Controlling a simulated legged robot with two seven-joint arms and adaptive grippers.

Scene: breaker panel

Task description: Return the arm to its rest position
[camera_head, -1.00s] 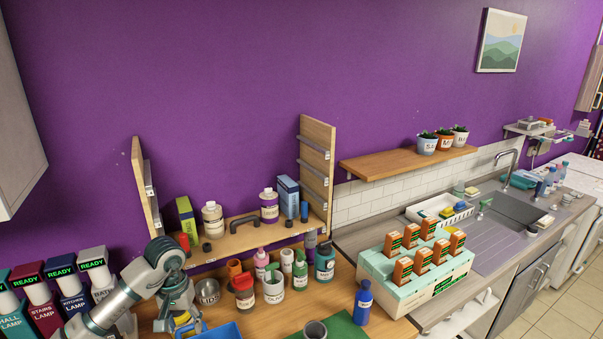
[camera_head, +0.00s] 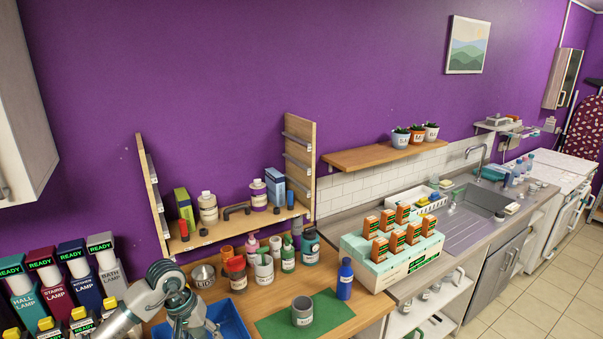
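My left arm comes in from the lower left, and its wrist bends over the blue tray at the bottom of the picture. My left gripper (camera_head: 192,328) points down at the bottom edge. Its fingertips are cut off or hidden, so I cannot tell whether it is open or holds anything. The blue tray (camera_head: 233,318) is partly hidden behind the arm. My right arm and gripper are not in view.
Labelled lamp units (camera_head: 63,285) showing READY stand left of the arm. Bottles and cups (camera_head: 264,268) crowd the wooden bench behind it. A grey cup (camera_head: 302,311) stands on a green mat (camera_head: 335,306).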

